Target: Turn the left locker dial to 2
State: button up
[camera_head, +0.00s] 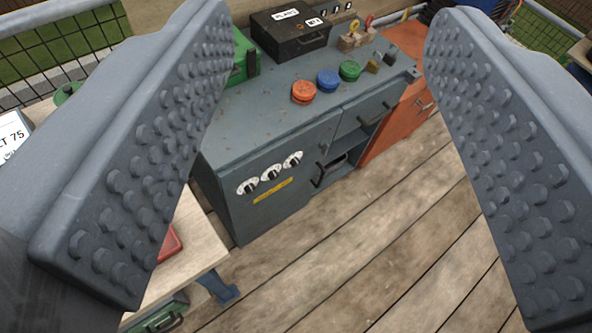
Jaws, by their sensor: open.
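The grey-blue locker (228,205) stands below and ahead, with three white round dials on its front above a yellow label (272,191). The left dial (247,187) is a white disc with a black knob. The middle dial (270,174) and right dial (292,160) sit beside it, rising to the right. Their numbers are too small to read. My gripper (335,165) is open, with one studded finger at each side of the picture. It is empty and apart from the dials, which show between the fingers.
On the locker top are an orange button (304,91), a blue button (328,79), a green button (349,70) and a black box (289,36). An orange cabinet (392,127) adjoins on the right. A wooden bench (192,240) stands at lower left. The plank floor (345,245) in front is clear.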

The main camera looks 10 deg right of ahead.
jog(key=w+d+f+n+b, duration=0.15)
jog(key=w+d+f, duration=0.25)
jog(key=w+f, duration=0.75)
jog(key=w+d+f+n+p, duration=0.1)
jog(key=w+d+f+n, duration=0.25)
jog(key=w+f, duration=0.75)
jog(key=n+g+y+b, duration=0.1)
jog(key=n+y+b, duration=0.15)
jog(key=y, duration=0.85)
send_near(252, 192)
jog(key=shift+n, duration=0.35)
jog(key=b+x, duration=0.1)
jog(key=x, duration=0.5)
jog(key=shift+w+a+b, duration=0.3)
jog(key=shift+b, duration=0.05)
jog(key=shift+w+a+r, duration=0.1)
jog(key=shift+w+a, duration=0.15)
jog(key=shift+w, duration=0.25)
jog(key=shift+c, duration=0.3)
